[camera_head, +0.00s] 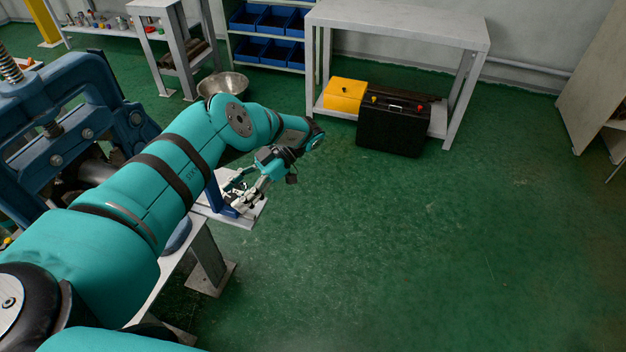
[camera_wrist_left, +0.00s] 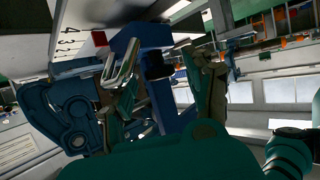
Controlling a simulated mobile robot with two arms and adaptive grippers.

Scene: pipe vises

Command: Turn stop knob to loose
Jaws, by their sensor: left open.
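My left gripper (camera_head: 242,200) reaches down over a small blue fixture (camera_head: 215,194) on a pale plate at the bench end. In the left wrist view my left gripper (camera_wrist_left: 157,66) is open, with one finger on each side. Between the fingers is the fixture's blue body (camera_wrist_left: 128,40), with a small dark knob-like part (camera_wrist_left: 157,68) in front of it. I cannot tell for sure whether this is the stop knob, or whether the fingers touch it. Pale surface markings with numbers and a red mark show at the upper left there. My right gripper is not in view.
A large blue vise (camera_head: 75,125) stands at the left, beside my arm. A metal bowl (camera_head: 222,84) lies behind my arm. The green floor at the right is clear.

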